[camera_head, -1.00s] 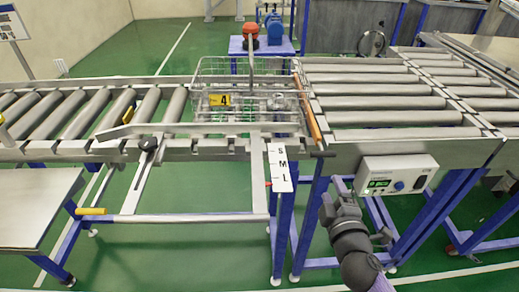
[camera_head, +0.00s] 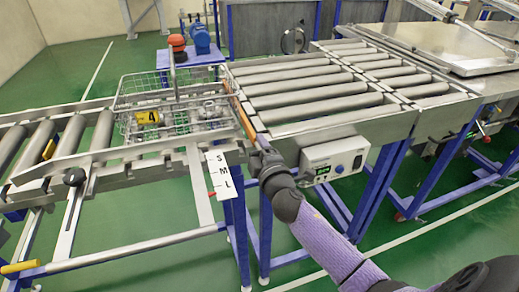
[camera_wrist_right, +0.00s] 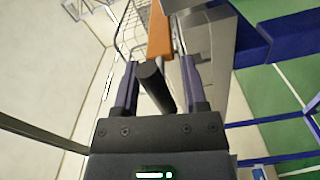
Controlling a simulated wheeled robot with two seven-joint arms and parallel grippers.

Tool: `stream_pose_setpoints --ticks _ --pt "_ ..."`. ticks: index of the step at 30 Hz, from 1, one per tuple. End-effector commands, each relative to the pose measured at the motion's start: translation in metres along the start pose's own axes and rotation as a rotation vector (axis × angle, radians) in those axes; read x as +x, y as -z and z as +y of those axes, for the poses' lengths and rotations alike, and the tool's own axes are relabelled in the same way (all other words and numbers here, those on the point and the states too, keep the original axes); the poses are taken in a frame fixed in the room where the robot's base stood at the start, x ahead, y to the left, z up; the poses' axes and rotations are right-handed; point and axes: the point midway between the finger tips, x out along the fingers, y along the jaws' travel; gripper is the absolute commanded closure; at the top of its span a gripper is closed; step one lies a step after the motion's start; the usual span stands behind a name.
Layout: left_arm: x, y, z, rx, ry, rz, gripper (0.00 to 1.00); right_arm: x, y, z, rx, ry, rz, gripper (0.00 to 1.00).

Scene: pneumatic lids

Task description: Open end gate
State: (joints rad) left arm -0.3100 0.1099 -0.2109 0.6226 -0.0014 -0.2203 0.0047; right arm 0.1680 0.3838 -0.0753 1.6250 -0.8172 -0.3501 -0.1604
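The end gate (camera_head: 245,122) is a narrow orange bar between the wire basket section and the roller conveyor on its right. It also shows at the top of the right wrist view (camera_wrist_right: 159,32). Its black cylindrical handle (camera_wrist_right: 155,88) points towards my right gripper (camera_wrist_right: 159,78). The two fingers are open, one on either side of the handle, with gaps visible. In the head view my right gripper (camera_head: 258,155) is at the near end of the gate and hides the handle. My left gripper is not in view.
A wire basket (camera_head: 170,115) with metal parts and a yellow tag 4 stands left of the gate. A control box (camera_head: 335,160) hangs just right of my gripper. An S-M-L plate (camera_head: 222,176) is at the left. Rollers (camera_head: 300,88) right of the gate are empty.

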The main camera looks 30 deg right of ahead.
Motion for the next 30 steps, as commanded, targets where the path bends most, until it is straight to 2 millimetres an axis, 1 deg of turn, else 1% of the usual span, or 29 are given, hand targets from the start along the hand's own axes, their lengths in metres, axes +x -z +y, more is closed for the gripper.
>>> stream_pose_setpoints --ticks 1,7,30 --pt "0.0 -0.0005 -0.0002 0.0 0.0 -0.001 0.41 -0.0001 0.0 0.0 0.0 0.0 0.0 0.57" --pt "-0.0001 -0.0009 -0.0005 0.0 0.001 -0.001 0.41 -0.0002 0.0 -0.0002 0.0 0.0 0.0 1.0" --pt "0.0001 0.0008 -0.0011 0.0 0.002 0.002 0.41 -0.0005 0.0002 -0.0008 0.003 0.002 0.0 1.0"
